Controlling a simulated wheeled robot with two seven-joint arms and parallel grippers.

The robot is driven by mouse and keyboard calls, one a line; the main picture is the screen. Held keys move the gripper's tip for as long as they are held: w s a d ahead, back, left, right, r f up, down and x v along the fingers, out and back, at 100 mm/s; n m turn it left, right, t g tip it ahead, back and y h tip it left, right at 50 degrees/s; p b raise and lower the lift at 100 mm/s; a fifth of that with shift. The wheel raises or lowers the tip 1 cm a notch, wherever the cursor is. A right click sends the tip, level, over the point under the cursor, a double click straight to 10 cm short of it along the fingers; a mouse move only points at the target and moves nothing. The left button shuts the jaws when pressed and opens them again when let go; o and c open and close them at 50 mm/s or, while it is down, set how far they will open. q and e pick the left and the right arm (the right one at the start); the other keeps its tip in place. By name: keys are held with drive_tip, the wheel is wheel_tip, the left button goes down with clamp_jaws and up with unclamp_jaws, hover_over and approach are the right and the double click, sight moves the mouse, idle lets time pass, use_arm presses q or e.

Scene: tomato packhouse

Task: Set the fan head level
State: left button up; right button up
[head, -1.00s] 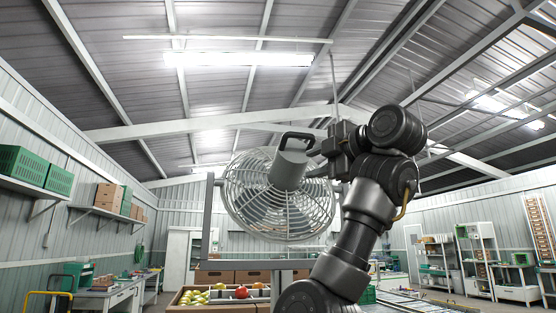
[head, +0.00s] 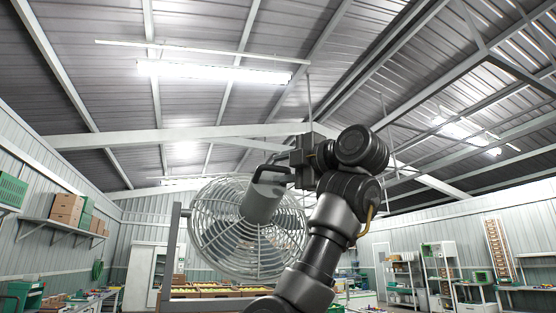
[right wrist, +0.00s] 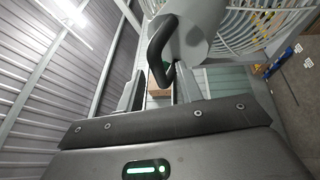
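The fan head is a round wire cage (head: 214,232) with a grey cylindrical motor housing (head: 262,203) on the side facing me. It is tilted: the housing's near end sits higher than the cage's middle. A black loop handle (head: 272,170) is on the housing's end; it also shows in the right wrist view (right wrist: 156,48). My right gripper (head: 288,164) is beside the handle at its right. In the right wrist view its two fingers (right wrist: 159,92) are apart, with the handle's loop in line with the gap and clear space around it. My left gripper is out of view.
A grey upright of the fan's stand (head: 170,255) rises left of the cage. Trays of produce (head: 215,291) lie behind and below it. Shelves with boxes (head: 68,207) line the left wall; racks (head: 440,270) stand at the right. The space above the fan is clear.

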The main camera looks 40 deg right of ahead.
drive_tip(key=shift+w+r, duration=0.25)
drive_tip(key=shift+w, duration=0.35)
drive_tip(key=shift+w+a+p, duration=0.15)
drive_tip(key=shift+w+p, duration=0.25)
drive_tip(key=shift+w, duration=0.25)
drive_tip(key=shift+c, duration=0.5)
drive_tip(key=shift+s, duration=0.1)
clamp_jaws()
